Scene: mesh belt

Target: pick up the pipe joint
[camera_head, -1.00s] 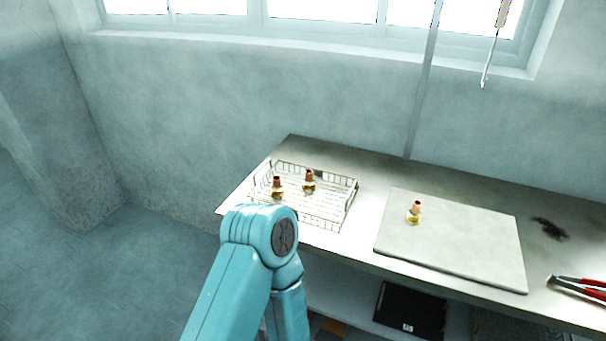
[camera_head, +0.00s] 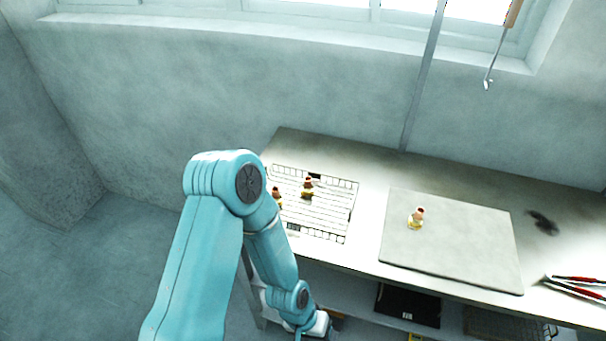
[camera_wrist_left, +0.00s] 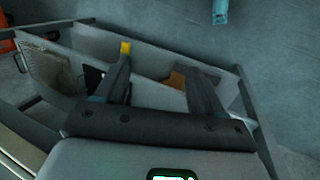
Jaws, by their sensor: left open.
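A small pipe joint (camera_head: 415,218), copper on top and brass-yellow below, stands on the grey board on the bench in the head view. Two similar joints, one near the middle (camera_head: 308,188) and one at the left (camera_head: 276,197), stand in the wire basket. My left arm reaches in front of the bench, with its wrist low at the bottom edge of the head view. My left gripper (camera_wrist_left: 163,82) shows in the left wrist view with its two dark fingers apart and nothing between them, facing the shelving. My right gripper is not in view.
The grey board (camera_head: 460,250) is otherwise clear. Red-handled pliers (camera_head: 575,284) lie at the right. A black item (camera_head: 408,302) is on the lower shelf. A small yellow patch (camera_wrist_left: 126,47) beside one finger is unclear.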

